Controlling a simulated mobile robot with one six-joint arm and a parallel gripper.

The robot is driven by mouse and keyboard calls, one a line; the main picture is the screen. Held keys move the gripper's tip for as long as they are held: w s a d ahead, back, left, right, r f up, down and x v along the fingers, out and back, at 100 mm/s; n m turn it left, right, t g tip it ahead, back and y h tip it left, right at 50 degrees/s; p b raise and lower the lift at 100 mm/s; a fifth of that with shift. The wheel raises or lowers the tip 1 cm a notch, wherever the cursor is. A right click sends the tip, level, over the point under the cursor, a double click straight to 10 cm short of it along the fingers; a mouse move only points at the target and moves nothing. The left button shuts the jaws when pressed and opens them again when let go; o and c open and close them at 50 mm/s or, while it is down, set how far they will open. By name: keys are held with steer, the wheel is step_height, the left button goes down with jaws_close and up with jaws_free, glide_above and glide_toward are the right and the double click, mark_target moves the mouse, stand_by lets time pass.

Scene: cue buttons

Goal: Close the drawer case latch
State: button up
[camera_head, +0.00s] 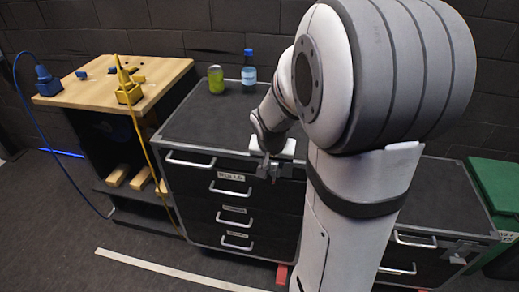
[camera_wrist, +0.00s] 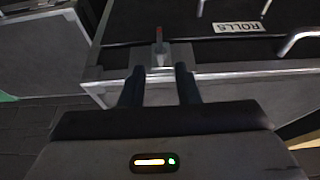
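The drawer case (camera_head: 215,125) is dark with metal edges, several handled drawers and a ROLLS label (camera_head: 230,176), which also shows in the wrist view (camera_wrist: 239,27). My gripper (camera_head: 268,172) is at the case's upper right front corner. In the wrist view my gripper (camera_wrist: 159,72) has its two dark fingers apart with a gap between them. The latch (camera_wrist: 158,58), a grey metal piece with a red-tipped lever, lies just beyond and between the fingertips. I cannot tell whether they touch it. In the head view my arm and gripper largely hide the latch.
A green can (camera_head: 215,79) and a blue-capped bottle (camera_head: 249,72) stand on the case top. A wooden workbench (camera_head: 160,75) with blue and yellow cables is at the left. A second dark case (camera_head: 450,205) and a green bin (camera_head: 495,185) are at the right. Floor in front is mostly clear.

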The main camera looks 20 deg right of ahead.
mark_target(276, 170)
steer(key=b+x, duration=0.1)
steer(key=x, duration=0.7)
steer(key=shift+w+d, duration=0.1)
steer(key=shift+d, duration=0.05)
jaws_close()
steer(key=c, duration=0.6)
jaws_free()
steer(key=shift+d, duration=0.3)
steer(key=shift+w+a, duration=0.1)
steer(key=shift+a, duration=0.15)
jaws_close()
steer(key=shift+f+b, duration=0.15)
steer(key=shift+b, duration=0.5)
